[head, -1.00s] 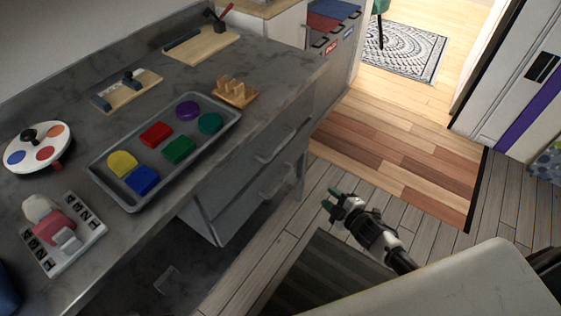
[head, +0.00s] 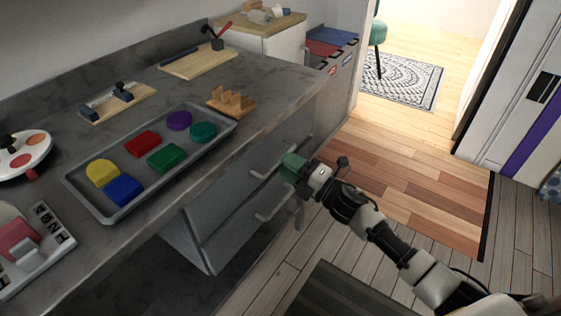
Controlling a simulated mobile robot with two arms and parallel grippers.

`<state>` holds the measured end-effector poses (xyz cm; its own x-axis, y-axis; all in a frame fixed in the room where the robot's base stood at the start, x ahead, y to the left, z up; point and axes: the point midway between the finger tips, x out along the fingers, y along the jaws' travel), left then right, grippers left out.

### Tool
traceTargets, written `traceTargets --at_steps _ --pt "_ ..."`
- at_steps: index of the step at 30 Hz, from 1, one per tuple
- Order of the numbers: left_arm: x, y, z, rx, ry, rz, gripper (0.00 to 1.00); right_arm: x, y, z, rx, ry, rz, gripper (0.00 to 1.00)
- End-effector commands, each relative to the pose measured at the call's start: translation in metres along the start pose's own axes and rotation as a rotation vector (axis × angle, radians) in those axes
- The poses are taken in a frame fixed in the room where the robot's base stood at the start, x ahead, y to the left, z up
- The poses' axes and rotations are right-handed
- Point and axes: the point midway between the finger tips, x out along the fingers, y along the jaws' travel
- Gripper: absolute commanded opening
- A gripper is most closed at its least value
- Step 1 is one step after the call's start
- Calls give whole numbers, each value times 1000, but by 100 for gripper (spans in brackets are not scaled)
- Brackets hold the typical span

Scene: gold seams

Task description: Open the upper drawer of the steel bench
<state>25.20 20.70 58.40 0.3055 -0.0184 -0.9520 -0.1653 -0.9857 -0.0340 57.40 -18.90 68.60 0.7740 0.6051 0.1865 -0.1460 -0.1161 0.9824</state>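The steel bench (head: 262,118) runs along the left with a grey worktop. Under its right part is a grey drawer unit with two bar handles. The upper drawer (head: 232,172) appears closed, its handle (head: 261,174) partly hidden at the right end by my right gripper. The lower drawer (head: 236,226) has its own handle (head: 275,206) and also appears closed. My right gripper (head: 291,166), with green fingertips, is at the right end of the upper handle. Whether its fingers touch or enclose the bar cannot be made out. My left gripper is out of view.
A grey tray (head: 100,208) with several coloured blocks lies on the worktop. A small wooden rack (head: 232,106) and a wooden board (head: 198,60) stand further back. A dark mat (head: 335,295) lies on the floor. The floor right of the drawers is clear around my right arm.

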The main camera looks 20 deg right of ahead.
Motion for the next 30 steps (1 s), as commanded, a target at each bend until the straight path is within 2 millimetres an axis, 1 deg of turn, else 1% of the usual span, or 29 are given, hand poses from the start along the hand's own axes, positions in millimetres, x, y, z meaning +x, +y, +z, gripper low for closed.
traceTargets --at_steps 1,3,6,10,17,24,30 --pt "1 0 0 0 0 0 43 8 0 0 -2 1 2 36" --pt "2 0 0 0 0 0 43 17 0 0 -1 0 1 36" --pt "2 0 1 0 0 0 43 26 0 0 -1 -1 0 36" --pt "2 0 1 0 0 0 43 30 -1 0 -1 -1 -2 36" --pt "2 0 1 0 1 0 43 30 -1 0 0 -1 -1 36" --pt "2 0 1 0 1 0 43 30 0 0 0 -1 -1 0" --pt "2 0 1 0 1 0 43 30 -1 0 0 -1 -1 0"
